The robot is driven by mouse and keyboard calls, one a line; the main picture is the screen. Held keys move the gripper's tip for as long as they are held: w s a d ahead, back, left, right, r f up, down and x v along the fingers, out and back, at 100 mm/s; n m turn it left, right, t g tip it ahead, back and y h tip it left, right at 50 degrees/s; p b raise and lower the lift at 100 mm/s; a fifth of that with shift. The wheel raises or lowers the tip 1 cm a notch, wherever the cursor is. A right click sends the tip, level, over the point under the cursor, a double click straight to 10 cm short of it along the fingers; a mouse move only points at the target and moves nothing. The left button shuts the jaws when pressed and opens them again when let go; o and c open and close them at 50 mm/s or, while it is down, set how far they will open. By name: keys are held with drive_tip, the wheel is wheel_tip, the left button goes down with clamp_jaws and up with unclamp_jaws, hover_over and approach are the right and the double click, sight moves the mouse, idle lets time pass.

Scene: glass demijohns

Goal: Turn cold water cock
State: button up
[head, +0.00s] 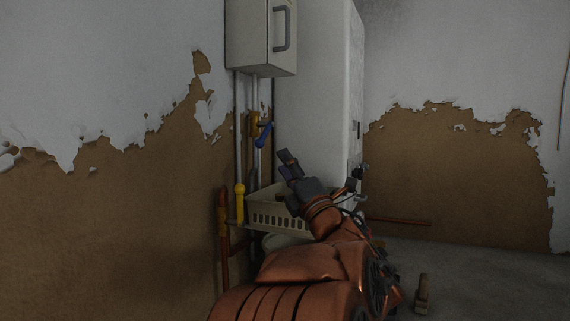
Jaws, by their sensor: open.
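A cock with a blue lever handle (263,136) sits on the pipes by the left wall, below the wall cabinet. A second cock with a yellow handle (239,203) sits lower left.
A pale slotted basket (267,216) is below my gripper, partly hidden by my arm. A tall white unit (312,90) stands behind it, with a wall cabinet (262,38) above. Copper-coloured pipes (223,240) run down at left.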

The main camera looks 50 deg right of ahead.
sight(262, 142)
drive_tip(key=shift+c, duration=0.2)
